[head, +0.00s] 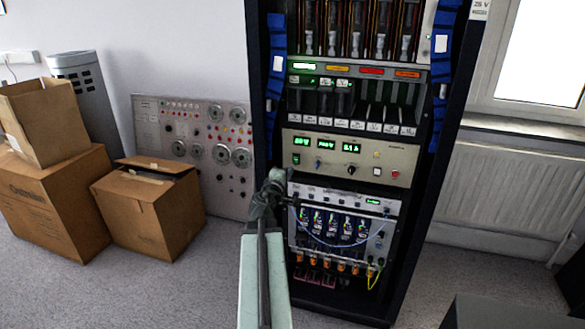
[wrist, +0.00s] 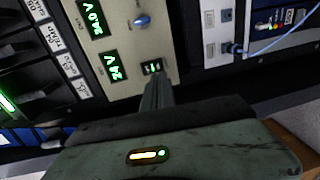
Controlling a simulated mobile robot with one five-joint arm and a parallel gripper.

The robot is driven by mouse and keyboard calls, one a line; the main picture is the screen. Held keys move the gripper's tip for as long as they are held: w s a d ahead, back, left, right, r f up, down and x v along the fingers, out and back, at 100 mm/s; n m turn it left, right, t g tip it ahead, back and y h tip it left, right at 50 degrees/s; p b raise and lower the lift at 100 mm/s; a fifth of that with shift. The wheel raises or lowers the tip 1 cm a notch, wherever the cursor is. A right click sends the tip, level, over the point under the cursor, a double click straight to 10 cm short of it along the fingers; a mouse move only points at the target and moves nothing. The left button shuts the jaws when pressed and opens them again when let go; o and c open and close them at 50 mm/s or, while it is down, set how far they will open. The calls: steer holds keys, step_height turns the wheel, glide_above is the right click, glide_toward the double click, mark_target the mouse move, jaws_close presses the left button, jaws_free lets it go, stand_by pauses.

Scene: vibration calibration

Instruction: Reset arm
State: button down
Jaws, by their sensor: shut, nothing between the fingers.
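My arm (head: 265,265) reaches up from the bottom of the head view to the front of a tall dark equipment rack (head: 258,120). My gripper (head: 287,176) is in front of the rack, near the lower left of a beige panel (head: 325,174) with green displays. In the wrist view my gripper (wrist: 157,82) is shut and empty, its fingers pointing at a small green-lit switch (wrist: 152,67) on that panel. The fingertips overlap the switch's lower edge; I cannot tell whether they touch it. A blue knob (wrist: 142,21) sits beyond it.
Below the panel is a unit with blue and yellow cables (head: 340,235). Cardboard boxes (head: 150,215) stand on the floor at left, by a grey instrument panel (head: 190,125) against the wall. A radiator (head: 495,190) is at right. Grey carpet is open at lower left.

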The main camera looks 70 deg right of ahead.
steer(key=shift+a+r, duration=0.15)
steer(key=shift+a, duration=0.7)
